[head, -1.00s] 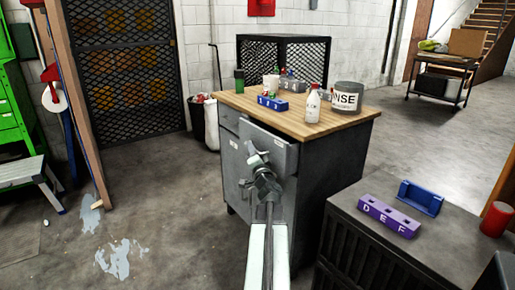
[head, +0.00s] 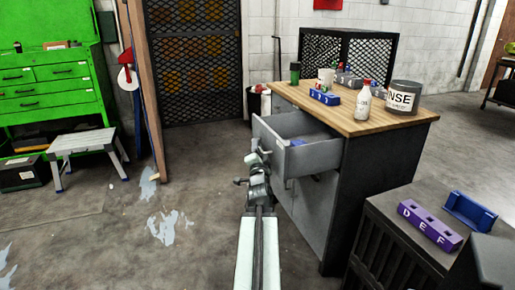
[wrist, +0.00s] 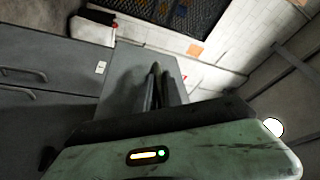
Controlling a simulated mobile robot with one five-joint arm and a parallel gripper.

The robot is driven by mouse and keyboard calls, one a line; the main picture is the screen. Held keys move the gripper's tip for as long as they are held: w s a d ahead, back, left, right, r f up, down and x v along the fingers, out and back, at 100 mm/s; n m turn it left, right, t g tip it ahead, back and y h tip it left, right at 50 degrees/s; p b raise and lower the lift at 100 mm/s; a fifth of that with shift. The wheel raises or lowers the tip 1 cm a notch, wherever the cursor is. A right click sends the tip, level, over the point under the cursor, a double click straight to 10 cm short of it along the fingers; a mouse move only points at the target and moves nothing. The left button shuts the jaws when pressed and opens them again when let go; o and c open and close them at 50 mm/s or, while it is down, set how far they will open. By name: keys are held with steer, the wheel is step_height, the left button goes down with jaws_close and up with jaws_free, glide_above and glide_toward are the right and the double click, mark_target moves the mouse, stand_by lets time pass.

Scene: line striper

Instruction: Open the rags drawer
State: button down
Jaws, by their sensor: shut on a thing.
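The grey cabinet (head: 350,200) with a wooden top has a top drawer (head: 315,160) standing well out from its front, and I see into it. Something small and blue (head: 297,143) lies inside. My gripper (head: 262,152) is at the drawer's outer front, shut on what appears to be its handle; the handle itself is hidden. In the wrist view my fingers (wrist: 157,85) point at a grey panel. A small white label (wrist: 100,67) shows on grey fronts there, too small to read.
Bottles, a cup, a blue block and a tub marked "NSE" (head: 402,97) stand on the wooden top (head: 370,122). A dark cart (head: 400,240) with a purple block (head: 430,225) stands close at right. Open floor (head: 190,225) lies left, with a step stool (head: 82,148) beyond.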

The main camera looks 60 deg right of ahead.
steer(key=shift+d+r, duration=0.1)
steer(key=shift+r, duration=0.05)
steer(key=c, duration=1.8)
jaws_free()
steer(key=shift+o, duration=0.2)
steer(key=shift+s, duration=0.1)
